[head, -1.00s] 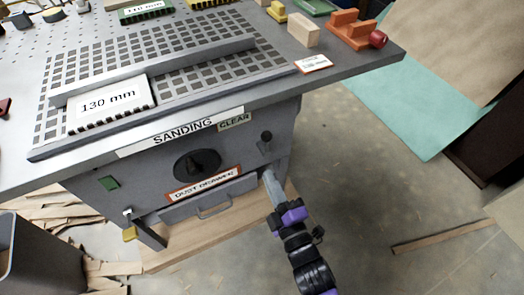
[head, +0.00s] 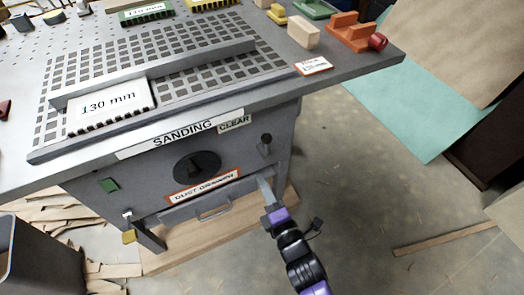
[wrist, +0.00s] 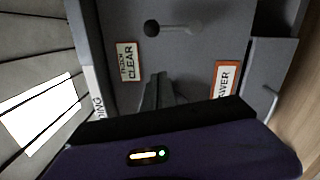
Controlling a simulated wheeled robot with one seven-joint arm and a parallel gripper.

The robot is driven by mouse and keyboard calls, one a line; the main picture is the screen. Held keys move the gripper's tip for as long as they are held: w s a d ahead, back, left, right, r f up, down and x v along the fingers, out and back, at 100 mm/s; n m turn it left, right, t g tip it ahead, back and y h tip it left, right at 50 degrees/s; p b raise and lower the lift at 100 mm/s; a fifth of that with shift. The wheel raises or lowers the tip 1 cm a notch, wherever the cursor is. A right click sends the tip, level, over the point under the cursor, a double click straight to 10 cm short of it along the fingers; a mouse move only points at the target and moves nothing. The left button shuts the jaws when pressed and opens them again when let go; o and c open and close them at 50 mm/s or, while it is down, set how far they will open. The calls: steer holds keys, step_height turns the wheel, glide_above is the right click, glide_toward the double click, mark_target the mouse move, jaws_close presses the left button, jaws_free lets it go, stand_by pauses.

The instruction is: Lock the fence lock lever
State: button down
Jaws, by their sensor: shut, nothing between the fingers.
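A small lever with a dark ball knob (head: 266,138) sits on the grey front panel of the sanding table, right of the dial. It looks like the fence lock lever, but no label that I can read names it. In the wrist view the lever (wrist: 178,29) points sideways, its knob at the left end. My gripper (head: 264,183) is shut and empty, below the lever in the head view, in front of the right end of the dust drawer. In the wrist view its fingers (wrist: 158,88) are together, apart from the lever.
The dust drawer (head: 172,215) has a bar handle (head: 215,211). A black dial (head: 197,166) and a green switch (head: 108,185) are on the panel. The metal fence (head: 160,70) lies across the perforated top. Open floor (head: 350,190) lies to the right; a grey bin (head: 40,260) stands at left.

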steer(key=w+r+p, duration=0.1)
steer(key=w+p, duration=0.1)
steer(key=w, duration=0.8)
steer(key=shift+w+d+p, duration=0.15)
steer(key=shift+d+p, duration=0.1)
steer(key=shift+p, duration=0.1)
steer(key=shift+d, duration=0.1)
